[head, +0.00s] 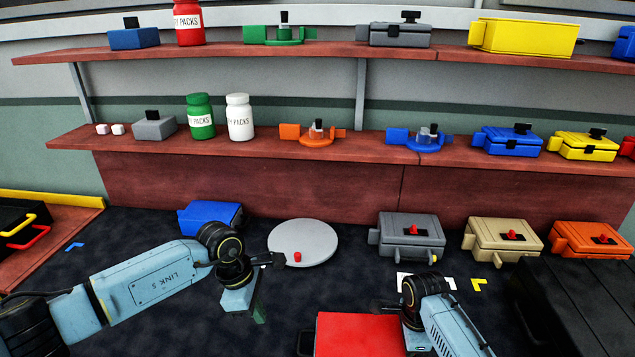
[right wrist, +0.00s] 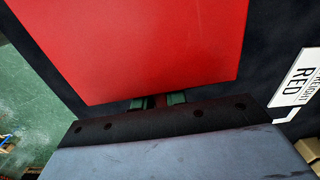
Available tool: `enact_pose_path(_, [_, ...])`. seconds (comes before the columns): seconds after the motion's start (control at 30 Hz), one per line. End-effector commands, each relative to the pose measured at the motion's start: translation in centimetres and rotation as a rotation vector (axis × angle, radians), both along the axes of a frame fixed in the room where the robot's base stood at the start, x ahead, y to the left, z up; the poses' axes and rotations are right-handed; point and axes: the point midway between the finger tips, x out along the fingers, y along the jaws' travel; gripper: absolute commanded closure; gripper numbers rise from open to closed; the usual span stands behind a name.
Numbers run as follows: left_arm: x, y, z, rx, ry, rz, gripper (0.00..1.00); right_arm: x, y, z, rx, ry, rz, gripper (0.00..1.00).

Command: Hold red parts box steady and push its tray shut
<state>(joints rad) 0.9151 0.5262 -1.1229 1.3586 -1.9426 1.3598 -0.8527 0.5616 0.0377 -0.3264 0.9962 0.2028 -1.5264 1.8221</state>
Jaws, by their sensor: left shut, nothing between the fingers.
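The red parts box (head: 358,336) is at the bottom middle of the head view, cut off by the frame edge. Its flat red top also fills much of the right wrist view (right wrist: 150,45). No tray can be made out. My left gripper (head: 259,312) is shut and empty, pointing down left of the box and apart from it. My right gripper (right wrist: 158,101) is at the box's edge, its green-padded fingers partly under the red top. Something dark red shows between these fingers, but I cannot tell whether they grip it.
A round grey disc (head: 310,246) with a red knob lies behind my left gripper. Grey (head: 408,238), tan (head: 500,240) and orange (head: 588,241) boxes stand along the back right. A blue box (head: 205,214) is at the back left. A white "RED" label (right wrist: 302,82) shows beside the box.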

Motion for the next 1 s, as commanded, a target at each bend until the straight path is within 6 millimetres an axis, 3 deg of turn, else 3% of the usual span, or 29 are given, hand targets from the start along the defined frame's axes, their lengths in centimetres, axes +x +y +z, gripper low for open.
enact_pose_path(0.03, [0.0,0.0,0.0,0.000,0.000,0.000,1.00,0.0,0.0,0.0,0.000,0.000,-0.001,0.80])
enact_pose_path(0.17, [0.0,0.0,0.0,0.000,0.000,0.000,1.00,0.0,0.0,0.0,0.000,0.000,0.000,0.63])
enact_pose_path(0.57, [0.0,0.0,0.0,0.000,0.000,0.000,1.00,0.0,0.0,0.7,0.000,-0.001,0.000,0.62])
enact_pose_path(0.67, [0.0,0.0,-0.1,0.000,0.000,0.000,1.00,0.1,0.0,2.0,0.001,-0.004,0.000,0.62])
enact_pose_path(1.0, [0.0,0.0,0.0,0.000,0.000,0.000,1.00,0.1,0.0,9.1,0.001,-0.005,0.000,0.62])
